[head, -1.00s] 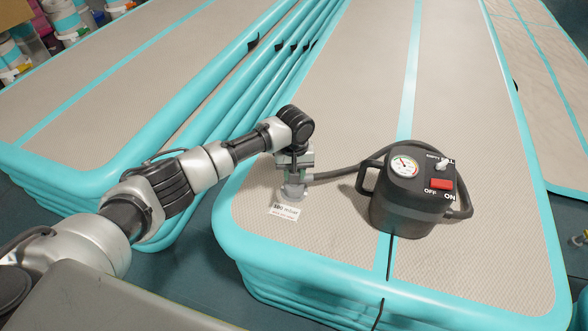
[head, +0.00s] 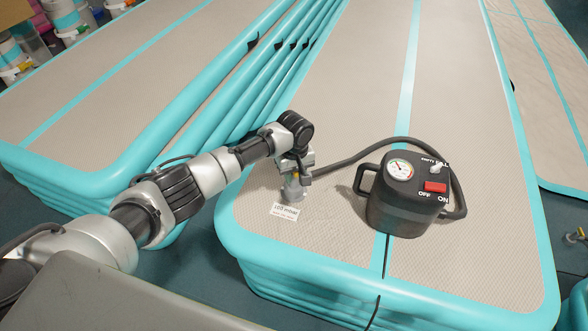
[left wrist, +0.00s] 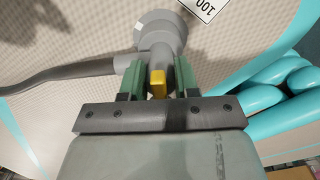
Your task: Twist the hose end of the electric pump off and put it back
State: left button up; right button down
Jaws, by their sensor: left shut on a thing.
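The black electric pump (head: 403,205) stands on the grey track top, with a round gauge and a red switch. Its dark hose (head: 345,158) arcs behind it to the grey hose end (head: 292,193), beside a white label (head: 286,212). My left gripper (head: 294,177) is shut on the hose end from above. In the left wrist view the green fingers (left wrist: 158,82) clasp the narrow part of the hose end (left wrist: 160,35), with a yellow piece (left wrist: 157,84) between them. The wide end faces the track; what lies under it is hidden. My right gripper is not in view.
The track (head: 462,271) has turquoise inflated edges, with more tracks (head: 125,75) stacked to the left and another at the right. White buckets stand at the upper left. A thin black cord runs over the front edge. The track surface behind the pump is clear.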

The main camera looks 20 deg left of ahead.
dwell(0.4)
pick_arm(q)
jog(key=shift+r+n+p, duration=0.1)
jog(key=shift+n+p, duration=0.35)
jog(key=shift+n, duration=0.05)
jog(key=shift+d+n+p, duration=0.1)
jog(key=shift+n+p, duration=1.4)
jog(key=shift+n, duration=0.2)
jog(key=shift+w+n, duration=0.1)
jog(key=shift+n, duration=0.5)
jog(key=shift+p, duration=0.35)
